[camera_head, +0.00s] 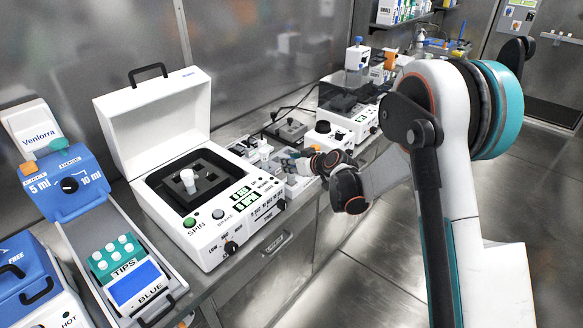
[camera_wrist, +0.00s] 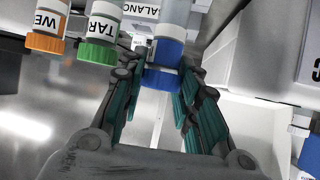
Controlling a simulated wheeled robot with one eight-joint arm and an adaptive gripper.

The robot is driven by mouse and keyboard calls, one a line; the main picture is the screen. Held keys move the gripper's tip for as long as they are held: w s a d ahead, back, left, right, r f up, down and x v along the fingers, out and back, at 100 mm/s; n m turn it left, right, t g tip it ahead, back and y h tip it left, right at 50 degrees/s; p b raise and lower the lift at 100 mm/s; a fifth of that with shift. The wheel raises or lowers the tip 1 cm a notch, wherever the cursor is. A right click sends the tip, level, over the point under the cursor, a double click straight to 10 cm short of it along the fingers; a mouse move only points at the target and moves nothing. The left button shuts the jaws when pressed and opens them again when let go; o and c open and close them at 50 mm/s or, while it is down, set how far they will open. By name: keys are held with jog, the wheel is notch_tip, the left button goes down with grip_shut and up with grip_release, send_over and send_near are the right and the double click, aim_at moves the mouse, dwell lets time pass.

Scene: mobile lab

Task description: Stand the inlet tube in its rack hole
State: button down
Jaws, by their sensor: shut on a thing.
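My gripper (camera_wrist: 161,72) is shut on a tube with a blue cap (camera_wrist: 166,52), which sits between its teal fingers in the wrist view. The tube's pale body runs out of the top of that view, and I cannot read a label on it. In the camera_head view my gripper (camera_head: 303,162) is at the bench, over a pale grey rack-like block (camera_head: 297,188) to the right of the open white centrifuge. The held tube is too small to make out there. The rack hole is hidden, so I cannot tell whether the tube is in it.
An orange-capped tube (camera_wrist: 45,42) and a green-capped tube (camera_wrist: 98,53) stand left of my fingers in the wrist view. The open white centrifuge (camera_head: 225,225) and a tips box (camera_head: 128,275) stand left along the bench. The floor (camera_head: 385,265) is clear.

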jog(key=shift+f, duration=0.45)
jog(key=shift+f, duration=0.15)
jog(key=c, duration=1.2)
grip_release()
